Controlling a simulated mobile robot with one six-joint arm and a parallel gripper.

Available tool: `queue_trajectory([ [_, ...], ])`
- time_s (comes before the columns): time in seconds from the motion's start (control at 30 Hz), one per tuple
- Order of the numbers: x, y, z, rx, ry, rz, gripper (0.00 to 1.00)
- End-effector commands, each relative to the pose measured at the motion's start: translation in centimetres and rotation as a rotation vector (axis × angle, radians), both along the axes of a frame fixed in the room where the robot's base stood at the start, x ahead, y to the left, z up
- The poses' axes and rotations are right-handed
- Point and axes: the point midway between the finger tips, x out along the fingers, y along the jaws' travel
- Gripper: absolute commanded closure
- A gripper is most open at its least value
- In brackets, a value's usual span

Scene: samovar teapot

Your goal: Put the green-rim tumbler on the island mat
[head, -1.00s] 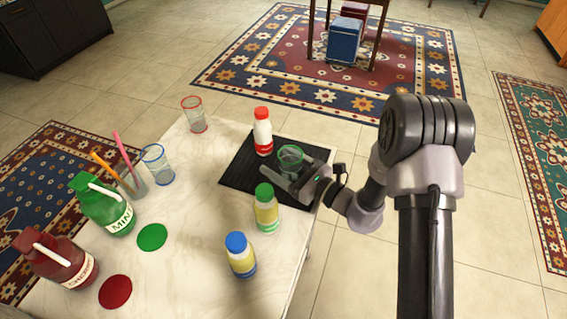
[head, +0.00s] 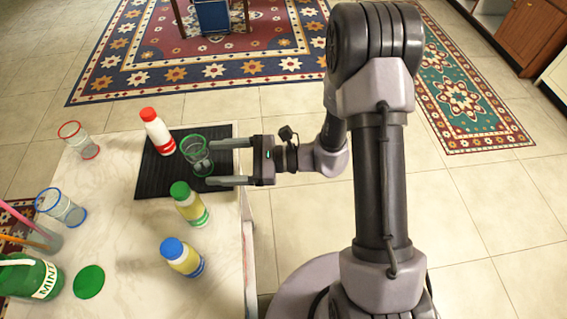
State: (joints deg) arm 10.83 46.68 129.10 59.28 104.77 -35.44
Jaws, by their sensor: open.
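The green-rim tumbler (head: 200,161), clear glass, stands on the black ribbed mat (head: 158,180) at the table's right edge. My gripper (head: 209,163) comes in from the right, its jaws open. One finger lies at the far side and one at the near side of the tumbler, with the tips beside its right part. I cannot tell whether either finger touches it. The tumbler's base is partly seen through its glass.
A red-capped bottle (head: 157,131) stands on the mat, left of the tumbler. Green-capped (head: 189,204) and blue-capped (head: 182,258) bottles stand nearer. Red-rim (head: 79,140) and blue-rim (head: 61,207) tumblers are left. A green MINT jug (head: 28,276) and green disc (head: 89,282) lie front left.

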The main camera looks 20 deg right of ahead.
Motion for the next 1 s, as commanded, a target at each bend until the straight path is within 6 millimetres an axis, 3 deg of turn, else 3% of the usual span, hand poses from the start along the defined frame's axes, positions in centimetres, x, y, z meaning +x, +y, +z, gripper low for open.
queue_trajectory([
  [0.03, -1.9, 0.8, 2.9, -0.070, -0.080, 0.107, 0.28],
  [0.1, -5.8, 1.2, 5.6, -0.212, -0.191, 0.275, 0.28],
  [0.23, -11.9, -0.5, 8.1, -0.534, -0.411, 0.512, 0.28],
  [0.37, -15.3, -4.7, 9.5, -0.911, -0.651, 0.637, 0.28],
  [0.5, -16.0, -9.7, 11.6, -1.291, -0.892, 0.646, 0.28],
  [0.63, -15.8, -12.5, 13.8, -1.510, -1.034, 0.602, 0.28],
  [0.77, -15.7, -13.4, 14.8, -1.587, -1.083, 0.579, 0.28],
  [1.0, -15.7, -13.5, 14.8, -1.590, -1.084, 0.579, 0.28],
])
